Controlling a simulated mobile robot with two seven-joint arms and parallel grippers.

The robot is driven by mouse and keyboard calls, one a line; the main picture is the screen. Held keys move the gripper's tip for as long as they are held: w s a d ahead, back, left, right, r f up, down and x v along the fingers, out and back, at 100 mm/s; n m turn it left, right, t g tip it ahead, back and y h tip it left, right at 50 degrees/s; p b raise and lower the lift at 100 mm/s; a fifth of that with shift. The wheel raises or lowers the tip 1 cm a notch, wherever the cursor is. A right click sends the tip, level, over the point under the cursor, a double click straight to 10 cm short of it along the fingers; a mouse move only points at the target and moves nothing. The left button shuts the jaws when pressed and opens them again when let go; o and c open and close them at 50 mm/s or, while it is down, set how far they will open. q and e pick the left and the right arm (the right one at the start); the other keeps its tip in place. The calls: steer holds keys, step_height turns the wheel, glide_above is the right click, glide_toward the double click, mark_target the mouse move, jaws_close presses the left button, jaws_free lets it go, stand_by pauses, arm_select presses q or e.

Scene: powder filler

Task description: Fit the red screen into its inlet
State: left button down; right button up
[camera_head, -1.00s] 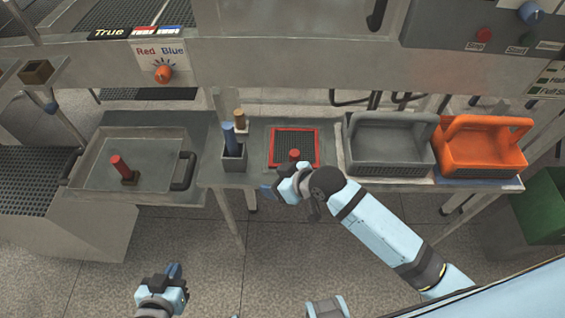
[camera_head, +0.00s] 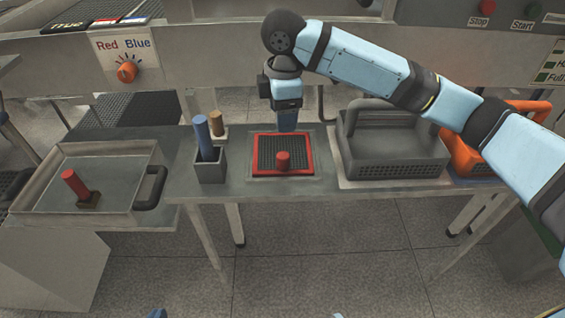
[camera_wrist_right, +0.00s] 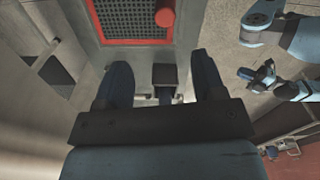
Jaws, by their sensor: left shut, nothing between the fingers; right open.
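The red screen (camera_head: 256,155) is a dark mesh in a red square frame with a short red knob (camera_head: 283,160). It lies flat on the grey table in the head view. Its frame (camera_wrist_right: 128,42) and knob also show at the top of the right wrist view. My right gripper (camera_head: 287,122) points down just behind the screen's far edge. It is open and empty, its two fingers (camera_wrist_right: 163,85) apart and clear of the knob. My left gripper (camera_head: 157,313) barely shows at the bottom edge of the head view, shut and empty, away from the table. I cannot make out the screen's inlet.
A holder (camera_head: 210,170) with a blue rod and a brown-handled item stand left of the screen. A tray (camera_head: 110,165) with a red-handled tool is further left. A grey basket (camera_head: 392,150) and an orange basket (camera_head: 462,150) stand right. A Red/Blue dial (camera_head: 127,71) is on the machine.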

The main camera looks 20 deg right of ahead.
mark_target(284, 154)
step_height(284, 154, down, 9)
steer(key=shift+s+d+f+b, duration=0.1)
steer(key=shift+b, duration=1.1)
steer(key=f, duration=0.1)
steer(key=f+b, duration=0.1)
steer(key=f, duration=0.1)
steer(key=shift+s+f, duration=0.25)
steer(key=shift+f+b, duration=0.35)
steer(key=shift+f, duration=0.1)
steer(key=shift+c, duration=0.4)
steer(key=c, duration=1)
steer(key=shift+r, duration=0.45)
step_height(284, 154, up, 5)
steer(key=shift+r+p, duration=0.2)
steer(key=shift+p, duration=0.85)
arm_select(q)
steer(key=p, duration=0.3)
steer(key=shift+a, duration=0.1)
arm_select(e)
step_height(284, 154, up, 14)
steer(key=shift+f, duration=0.1)
